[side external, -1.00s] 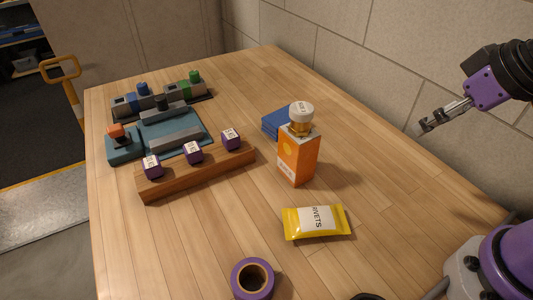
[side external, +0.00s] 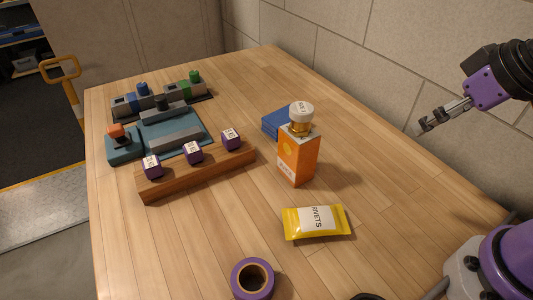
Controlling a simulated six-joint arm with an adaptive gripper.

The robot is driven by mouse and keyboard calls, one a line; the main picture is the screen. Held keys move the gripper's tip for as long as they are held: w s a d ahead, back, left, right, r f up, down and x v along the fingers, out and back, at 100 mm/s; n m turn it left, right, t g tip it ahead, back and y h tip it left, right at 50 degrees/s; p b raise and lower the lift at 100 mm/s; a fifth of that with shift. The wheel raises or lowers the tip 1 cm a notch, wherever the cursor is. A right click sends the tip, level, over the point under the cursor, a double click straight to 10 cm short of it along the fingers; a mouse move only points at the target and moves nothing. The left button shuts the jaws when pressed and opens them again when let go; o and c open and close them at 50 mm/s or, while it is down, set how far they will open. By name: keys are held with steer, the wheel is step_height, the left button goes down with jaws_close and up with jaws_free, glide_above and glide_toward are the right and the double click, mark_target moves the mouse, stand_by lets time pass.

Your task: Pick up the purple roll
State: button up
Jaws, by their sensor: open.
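The purple roll (side external: 240,281) is a ring of tape with a brown inner core. It lies flat on the wooden table at the bottom centre of the side external view, near the front edge of the picture. My gripper (side external: 427,123) is at the upper right, raised in the air well above and to the right of the roll. It is open, with nothing between its fingers.
A yellow rivets packet (side external: 330,222) lies just behind the roll. A wooden rail (side external: 207,173) with purple blocks is left. A wall is behind.

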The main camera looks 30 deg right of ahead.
stand_by(0.3)
steer(key=n+g+y, duration=0.4)
steer(key=n, duration=1)
glide_above(254, 287)
steer(key=s+d, duration=0.1)
steer(key=d, duration=0.1)
steer(key=f, duration=1.1)
steer(key=shift+a+f, duration=0.15)
steer(key=shift+a, duration=0.05)
steer(key=x, duration=0.5)
steer(key=shift+w+f, duration=0.15)
steer(key=shift+f, duration=0.2)
steer(key=c, duration=1.1)
